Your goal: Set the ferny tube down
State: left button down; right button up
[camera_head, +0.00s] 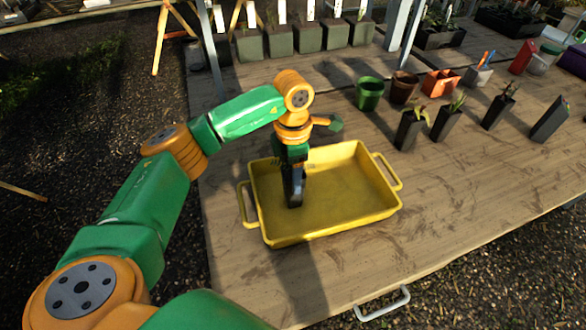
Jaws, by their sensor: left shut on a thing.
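My left gripper (292,170) points down into the yellow tray (330,228) on the wooden table. It is shut on a dark, upright tube (294,196), whose lower part shows below the jaws, over the tray's left half. The jaws hide the tube's top, so I cannot see its plant, nor tell whether its base touches the tray floor. My right gripper is not in view.
Several dark plant tubes (408,130) stand right of the tray, one tilted (550,121). Behind are a green pot (369,95), a brown pot (404,87) and an orange container (440,83). The tray's right half is empty.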

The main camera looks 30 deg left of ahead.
pick_arm(q)
jog(key=shift+f, duration=0.1)
jog(key=shift+f+b, duration=0.15)
jog(key=shift+b, duration=0.15)
jog(key=shift+c, duration=0.6)
grip_release()
jog(key=shift+r, duration=0.2)
notch_tip(320, 180, up, 7)
jog(key=shift+w+f+b, duration=0.1)
jog(key=shift+f+b, duration=0.1)
jog(key=shift+b, duration=0.25)
notch_tip(320, 180, up, 6)
jog(key=shift+f+p, duration=0.25)
jog(key=shift+p, duration=0.35)
